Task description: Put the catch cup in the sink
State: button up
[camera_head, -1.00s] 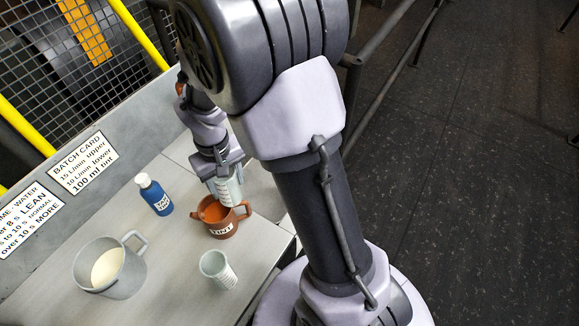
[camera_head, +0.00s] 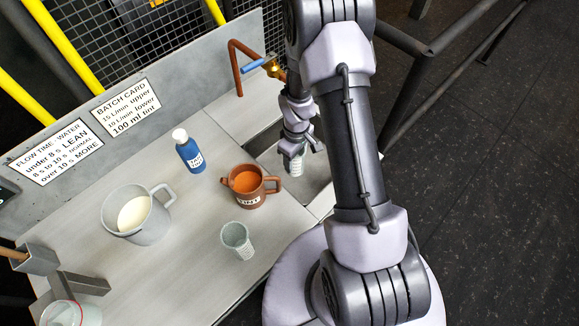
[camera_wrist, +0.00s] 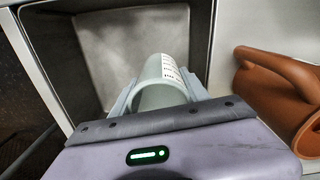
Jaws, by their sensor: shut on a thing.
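My gripper (camera_head: 296,148) is shut on a pale green, see-through cup with dark graduation marks, taken as the catch cup (camera_head: 297,166). In the wrist view the cup (camera_wrist: 163,82) lies between both fingers, its wide opening facing the camera. The sink (camera_head: 318,178) is a grey metal basin at the right of the bench, partly hidden by my arm. The gripper and cup are over the sink; in the wrist view the basin (camera_wrist: 105,42) lies beyond the cup. I cannot tell the exact height of the cup above its floor.
A brown mug of orange tint (camera_head: 248,198) stands left of the sink, close by. A similar pale cup (camera_head: 236,238) stands near the bench's front edge. A blue bottle (camera_head: 190,155) and a grey jug (camera_head: 150,222) stand further left. A copper tap pipe (camera_head: 236,68) rises behind the sink.

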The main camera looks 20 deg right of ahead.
jog(key=f+b, duration=0.1)
jog(key=f, duration=0.2)
jog(key=f+b, duration=0.1)
jog(key=f, duration=0.2)
jog(key=f+b, duration=0.2)
jog(key=f, duration=0.2)
jog(key=shift+s+d, duration=0.1)
jog(key=shift+d, duration=0.15)
jog(key=shift+f, duration=0.15)
jog(key=o, duration=1.5)
notch_tip(320, 180, up, 12)
jog(key=p, duration=0.5)
jog(key=shift+r, duration=0.25)
